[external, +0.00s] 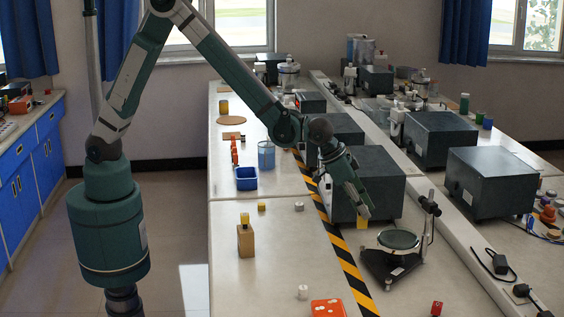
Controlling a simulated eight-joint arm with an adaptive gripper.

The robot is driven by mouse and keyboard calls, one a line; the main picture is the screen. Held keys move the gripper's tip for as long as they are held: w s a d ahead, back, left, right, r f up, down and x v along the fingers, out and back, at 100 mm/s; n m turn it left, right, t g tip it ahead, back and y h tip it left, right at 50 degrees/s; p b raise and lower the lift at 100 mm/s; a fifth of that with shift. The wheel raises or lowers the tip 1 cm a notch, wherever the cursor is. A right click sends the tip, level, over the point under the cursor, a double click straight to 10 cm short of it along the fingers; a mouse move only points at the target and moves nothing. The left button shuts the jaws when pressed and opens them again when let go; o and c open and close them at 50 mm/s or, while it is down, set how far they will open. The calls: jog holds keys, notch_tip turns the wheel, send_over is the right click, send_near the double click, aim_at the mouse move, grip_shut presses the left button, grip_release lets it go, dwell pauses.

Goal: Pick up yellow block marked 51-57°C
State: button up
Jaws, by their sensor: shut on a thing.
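My gripper (361,209) points down in front of a large dark grey box on the bench. It is shut on a small yellow block (362,223), which shows at its fingertips beside the black-based stand. Another yellow block (244,218) sits on top of an upright wooden block at the left. A further small yellow block (261,207) lies on the bench behind it. The markings on the blocks are too small to read, so I cannot tell which one is marked 51-57°C.
The black-based stand (384,262) with a round plate and upright post is close to my gripper. Dark grey boxes (370,178) crowd the back and right. The left front bench is mostly clear.

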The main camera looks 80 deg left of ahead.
jog(key=shift+r, duration=1.6)
